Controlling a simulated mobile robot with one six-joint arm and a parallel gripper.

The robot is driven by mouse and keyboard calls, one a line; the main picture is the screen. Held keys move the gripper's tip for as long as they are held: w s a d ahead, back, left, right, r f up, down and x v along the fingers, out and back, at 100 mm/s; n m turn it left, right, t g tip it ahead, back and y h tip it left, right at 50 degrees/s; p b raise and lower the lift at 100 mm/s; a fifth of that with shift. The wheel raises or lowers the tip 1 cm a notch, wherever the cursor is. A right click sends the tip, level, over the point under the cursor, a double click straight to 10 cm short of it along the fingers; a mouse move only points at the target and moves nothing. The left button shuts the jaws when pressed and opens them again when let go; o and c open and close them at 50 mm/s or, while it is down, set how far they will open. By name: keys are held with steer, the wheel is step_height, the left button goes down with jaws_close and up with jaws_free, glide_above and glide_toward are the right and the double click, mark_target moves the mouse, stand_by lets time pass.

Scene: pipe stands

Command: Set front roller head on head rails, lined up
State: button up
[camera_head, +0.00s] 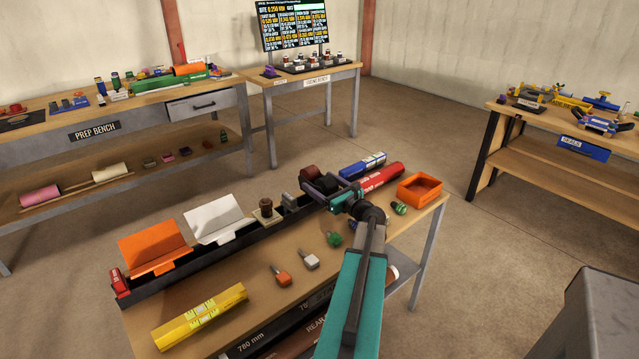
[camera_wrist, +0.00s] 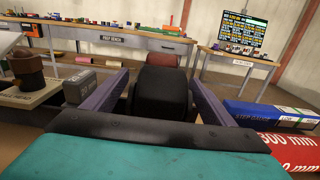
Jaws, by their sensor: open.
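A dark roller piece, which I take to be the front roller head (camera_head: 324,186), sits at the far part of the near bench, with a brown roller (camera_head: 311,172) just beyond it. In the wrist view the black roller (camera_wrist: 162,97) stands between the purple fingers of my gripper (camera_wrist: 159,76). My gripper (camera_head: 320,178) is open, with one finger on each side of the roller; I cannot tell whether they touch it. The black rail (camera_head: 190,265) runs along the bench's back edge. I cannot tell which parts are the head rails, and the roller's underside is hidden.
A grey block (camera_head: 290,203) and a brown knob on a plate (camera_head: 266,209) stand left of my gripper.

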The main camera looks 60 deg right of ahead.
mark_target(333, 191)
steer(key=shift+v, duration=2.1)
steer(key=b+v, duration=0.2)
steer(key=v, duration=1.1)
steer(key=shift+s+a, duration=0.15)
steer(key=shift+s, duration=0.2)
